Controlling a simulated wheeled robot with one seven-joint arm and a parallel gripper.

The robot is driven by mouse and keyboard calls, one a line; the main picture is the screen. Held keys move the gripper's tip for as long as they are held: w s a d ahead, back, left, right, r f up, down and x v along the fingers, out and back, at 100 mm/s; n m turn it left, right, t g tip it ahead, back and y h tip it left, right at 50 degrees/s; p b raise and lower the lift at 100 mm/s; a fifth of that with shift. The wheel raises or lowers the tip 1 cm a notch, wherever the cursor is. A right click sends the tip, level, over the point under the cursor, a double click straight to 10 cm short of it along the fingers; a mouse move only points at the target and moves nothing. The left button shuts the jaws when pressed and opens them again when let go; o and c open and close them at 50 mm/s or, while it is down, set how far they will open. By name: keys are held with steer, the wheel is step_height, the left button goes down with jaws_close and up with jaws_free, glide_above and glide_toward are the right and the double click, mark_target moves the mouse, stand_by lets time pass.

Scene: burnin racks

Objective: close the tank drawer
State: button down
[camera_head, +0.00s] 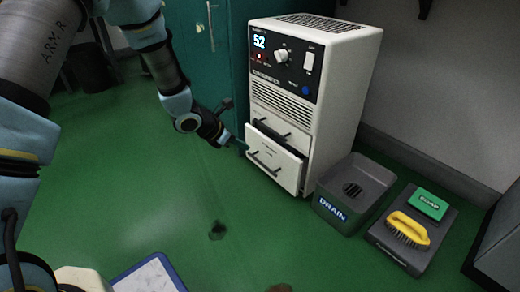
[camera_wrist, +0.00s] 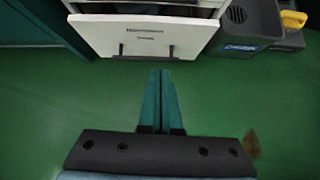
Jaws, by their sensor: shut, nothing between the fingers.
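The tank drawer (camera_head: 275,167) is the lower front panel of a cream dehumidifier (camera_head: 330,80). It stands partly out, with a dark gap behind its top edge. Its dark bar handle (camera_head: 262,166) is on the front. The drawer front (camera_wrist: 145,36) also fills the top middle of the wrist view. My gripper (camera_wrist: 160,72) is shut and empty, its two teal fingers together. The tips point at the drawer front, just short of the handle in the wrist view. In the head view my gripper (camera_head: 240,146) is at the drawer's left side; contact cannot be told.
A grey drain basin (camera_head: 335,211) stands right of the dehumidifier. Beside it a dark tray (camera_head: 395,256) holds a yellow brush (camera_head: 407,230) and green soap (camera_head: 429,204). A teal cabinet (camera_head: 205,50) stands behind at left. The green floor in front is mostly clear.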

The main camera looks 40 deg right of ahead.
steer(key=b, duration=0.5)
glide_toward(274, 147)
steer(key=shift+n, duration=0.3)
steer(key=shift+w+a+f+x, duration=0.1)
steer(key=shift+x, duration=1)
steer(key=shift+w+a+f+x, duration=0.1)
steer(key=shift+x, duration=1)
steer(key=shift+a+f+x, duration=0.1)
steer(key=shift+x, duration=0.95)
steer(key=shift+s+d, duration=0.1)
steer(key=shift+d, duration=0.3)
steer(key=shift+s+d+r+p, duration=0.1)
steer(key=shift+d+p, duration=0.5)
steer(key=shift+d, duration=1.3)
steer(key=shift+h, duration=0.3)
